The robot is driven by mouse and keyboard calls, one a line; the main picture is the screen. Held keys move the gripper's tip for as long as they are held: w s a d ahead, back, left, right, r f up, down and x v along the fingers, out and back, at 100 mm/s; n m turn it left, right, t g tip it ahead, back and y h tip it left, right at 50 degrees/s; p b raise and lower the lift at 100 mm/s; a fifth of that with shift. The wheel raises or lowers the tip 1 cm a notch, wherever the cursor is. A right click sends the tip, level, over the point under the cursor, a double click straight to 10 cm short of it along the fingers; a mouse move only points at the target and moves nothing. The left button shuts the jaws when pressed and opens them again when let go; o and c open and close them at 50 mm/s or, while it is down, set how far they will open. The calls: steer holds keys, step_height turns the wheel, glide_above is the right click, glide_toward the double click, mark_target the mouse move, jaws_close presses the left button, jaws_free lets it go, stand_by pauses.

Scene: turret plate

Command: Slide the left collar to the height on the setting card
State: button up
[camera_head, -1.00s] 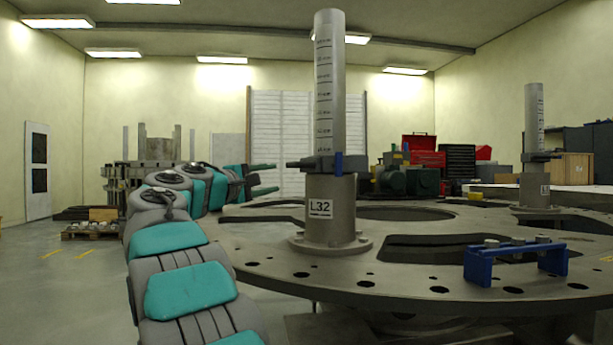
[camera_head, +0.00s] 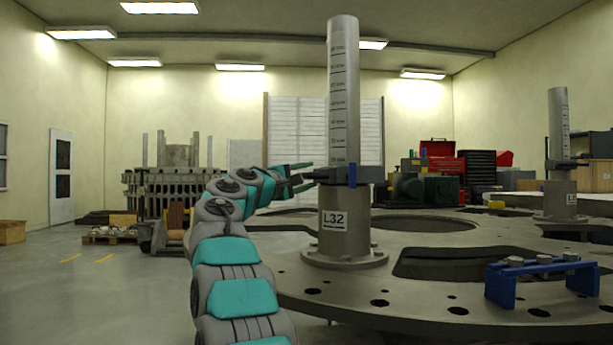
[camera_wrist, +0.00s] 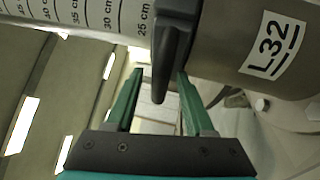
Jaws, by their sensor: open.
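The left collar (camera_head: 372,174) is a dark ring with a blue piece on its front. It sits low on the left grey post (camera_head: 343,95), just above the thicker sleeve labelled L32 (camera_head: 333,221). In the wrist view the collar (camera_wrist: 177,30) has a dark handle (camera_wrist: 160,92), and the nearest readable scale mark is 25 cm. My gripper (camera_head: 302,178) is at the collar's left side. In the wrist view its green fingers (camera_wrist: 159,78) are open, one on each side of the handle, with gaps showing. I cannot identify a separate setting card.
A second post (camera_head: 558,125) with its own collar stands at the right. The round turret plate (camera_head: 400,290) has large cutouts and holes. A blue bracket (camera_head: 500,287) stands on its front right. Toolboxes (camera_head: 445,165) are behind. Floor at the left is open.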

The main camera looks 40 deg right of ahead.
steer(key=shift+c, duration=0.3)
jaws_close()
stand_by(1.1)
